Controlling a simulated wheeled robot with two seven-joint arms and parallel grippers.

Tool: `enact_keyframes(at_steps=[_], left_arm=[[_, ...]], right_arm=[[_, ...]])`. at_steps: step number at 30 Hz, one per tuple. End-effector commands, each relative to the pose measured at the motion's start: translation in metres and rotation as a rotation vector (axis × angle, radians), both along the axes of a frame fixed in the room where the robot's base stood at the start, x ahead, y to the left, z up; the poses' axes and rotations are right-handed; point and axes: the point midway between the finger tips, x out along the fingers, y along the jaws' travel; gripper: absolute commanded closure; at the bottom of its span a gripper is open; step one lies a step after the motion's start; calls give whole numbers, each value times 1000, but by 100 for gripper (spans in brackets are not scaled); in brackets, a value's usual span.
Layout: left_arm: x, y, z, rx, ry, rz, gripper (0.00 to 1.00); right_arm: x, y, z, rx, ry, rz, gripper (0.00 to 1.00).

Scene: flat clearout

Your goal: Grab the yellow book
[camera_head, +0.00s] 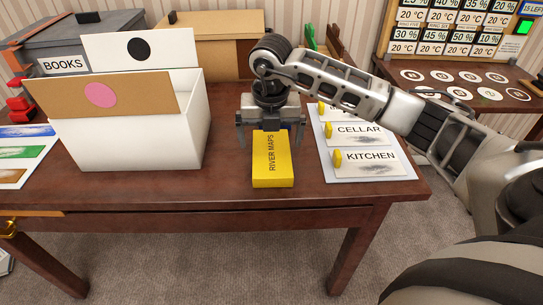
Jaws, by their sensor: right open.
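The yellow book (272,162), marked RIVER MAPS, lies on the wooden table (225,180) near its front edge. My right gripper (270,132) points down over the far end of the book. Its fingers are spread wide, one on each side of the book's far end. I cannot tell whether the fingers touch the book. My left gripper does not show in this view.
A white box (150,130) with raised flaps stands left of the book. A white board (362,165) with labels CELLAR and KITCHEN lies to the right. A grey BOOKS box (95,35) and a cardboard box (215,40) stand behind.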

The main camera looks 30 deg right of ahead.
Motion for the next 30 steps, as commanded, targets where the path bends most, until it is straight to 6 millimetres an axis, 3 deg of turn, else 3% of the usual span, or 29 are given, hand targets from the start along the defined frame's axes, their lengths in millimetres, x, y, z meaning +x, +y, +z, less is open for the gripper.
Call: enact_keyframes(at_steps=[9, 19, 24, 25, 30], left_arm=[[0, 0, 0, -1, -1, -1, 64], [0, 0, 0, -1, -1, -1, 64], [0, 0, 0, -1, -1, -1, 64], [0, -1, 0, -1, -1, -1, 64], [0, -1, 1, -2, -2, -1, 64]], right_arm=[[4, -6, -44, 0, 4, 0, 0], [5, -6, -50, 0, 0, 2, 0], [5, -6, -50, 0, 1, 1, 47], [5, -6, -50, 0, 1, 1, 52], [5, -6, -49, 1, -2, 1, 52]])
